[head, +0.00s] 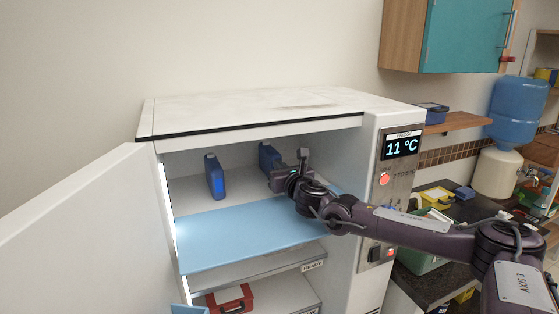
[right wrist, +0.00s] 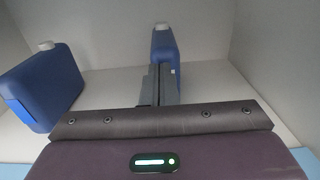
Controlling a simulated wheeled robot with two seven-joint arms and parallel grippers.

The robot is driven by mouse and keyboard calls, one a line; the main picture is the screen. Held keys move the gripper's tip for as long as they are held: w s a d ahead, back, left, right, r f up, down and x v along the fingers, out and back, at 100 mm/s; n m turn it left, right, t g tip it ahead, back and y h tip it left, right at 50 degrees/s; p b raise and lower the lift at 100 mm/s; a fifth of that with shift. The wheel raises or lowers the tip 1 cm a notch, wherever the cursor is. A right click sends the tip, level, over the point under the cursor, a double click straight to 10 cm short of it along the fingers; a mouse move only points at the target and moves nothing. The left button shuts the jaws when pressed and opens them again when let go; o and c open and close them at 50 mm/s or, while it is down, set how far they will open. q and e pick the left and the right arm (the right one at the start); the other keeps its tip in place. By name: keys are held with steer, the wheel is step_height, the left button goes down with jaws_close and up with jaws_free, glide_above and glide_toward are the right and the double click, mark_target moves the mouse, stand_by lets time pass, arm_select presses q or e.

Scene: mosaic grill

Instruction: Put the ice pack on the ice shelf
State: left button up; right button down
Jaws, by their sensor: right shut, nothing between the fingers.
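Two blue ice packs stand upright on the top shelf (head: 240,237) inside the open white fridge. The left ice pack (head: 214,176) stands clear; it also shows in the right wrist view (right wrist: 42,88). The other ice pack (head: 267,157) stands further right, partly hidden by my right gripper (head: 285,180). In the right wrist view this pack (right wrist: 164,43) is straight beyond my shut, empty fingers (right wrist: 159,72), which cover its lower part. I cannot tell whether they touch it. The shelf's front is light blue, its back pale. My left gripper is not in view.
The open fridge door (head: 75,228) fills the left. Below is a shelf labelled READY (head: 255,269), and lower down a red box (head: 231,298). A control panel (head: 390,190) reading 11 °C flanks the opening. The light blue shelf front is bare.

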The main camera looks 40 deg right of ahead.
mark_target(270, 162)
steer(key=shift+w, duration=0.1)
steer(key=shift+b+x, duration=1.1)
steer(key=shift+w+d, duration=0.1)
steer(key=shift+w, duration=0.4)
steer(key=shift+s, duration=0.2)
